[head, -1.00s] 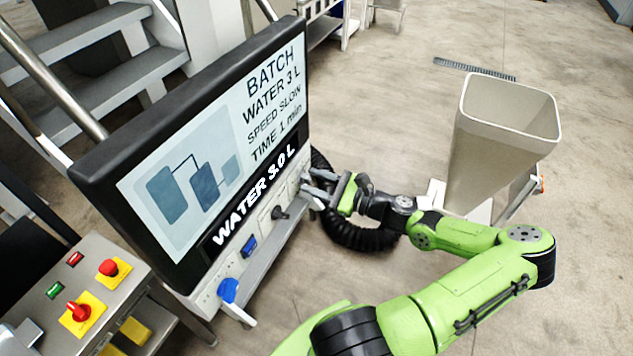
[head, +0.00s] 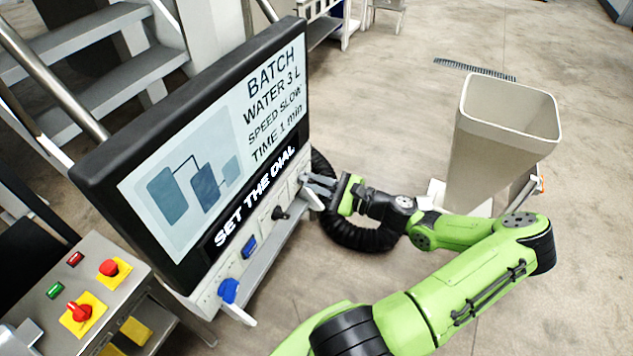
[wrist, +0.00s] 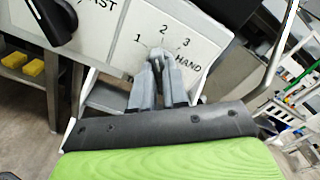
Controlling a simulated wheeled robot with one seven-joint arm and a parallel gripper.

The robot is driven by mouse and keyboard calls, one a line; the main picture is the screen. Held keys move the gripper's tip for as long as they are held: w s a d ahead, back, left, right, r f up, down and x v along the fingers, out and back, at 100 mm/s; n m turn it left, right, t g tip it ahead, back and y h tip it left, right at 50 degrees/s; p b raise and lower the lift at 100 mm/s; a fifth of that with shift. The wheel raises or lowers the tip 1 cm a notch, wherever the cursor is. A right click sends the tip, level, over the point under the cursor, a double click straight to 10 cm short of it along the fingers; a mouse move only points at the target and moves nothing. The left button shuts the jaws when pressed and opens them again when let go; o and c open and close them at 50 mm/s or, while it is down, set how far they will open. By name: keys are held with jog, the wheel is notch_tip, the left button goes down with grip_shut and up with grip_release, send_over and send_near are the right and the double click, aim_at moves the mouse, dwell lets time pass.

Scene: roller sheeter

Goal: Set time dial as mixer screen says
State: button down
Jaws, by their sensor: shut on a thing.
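The mixer screen (head: 215,150) reads BATCH, WATER 3 L, SPEED SLOW, TIME 1 min, and its lower strip (head: 255,198) reads SET THE DIAL. The time dial's panel (wrist: 172,42) shows the marks 1, 2, 3 and HAND in the wrist view. My gripper (head: 312,188) is at the right end of the control panel under the screen. In the wrist view my gripper (wrist: 158,62) is shut on the dial's knob between the fingertips. The fingers hide most of the knob, so I cannot tell where it points.
A black speed knob (wrist: 55,20) near the word FAST sits left of the dial. A blue switch (head: 249,246) and blue handle (head: 229,290) are further along the panel. A black hose (head: 350,236) lies below my wrist. A beige hopper (head: 500,140) stands right.

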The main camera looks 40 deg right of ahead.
jog(key=n+b, duration=0.1)
jog(key=n, duration=0.4)
jog(key=shift+f+n, duration=0.1)
jog(key=shift+n, duration=0.2)
dwell(0.4)
jog(key=c, duration=1.1)
grip_release()
jog(key=shift+c, duration=0.2)
jog(key=v, duration=1.5)
jog(key=shift+s, duration=0.4)
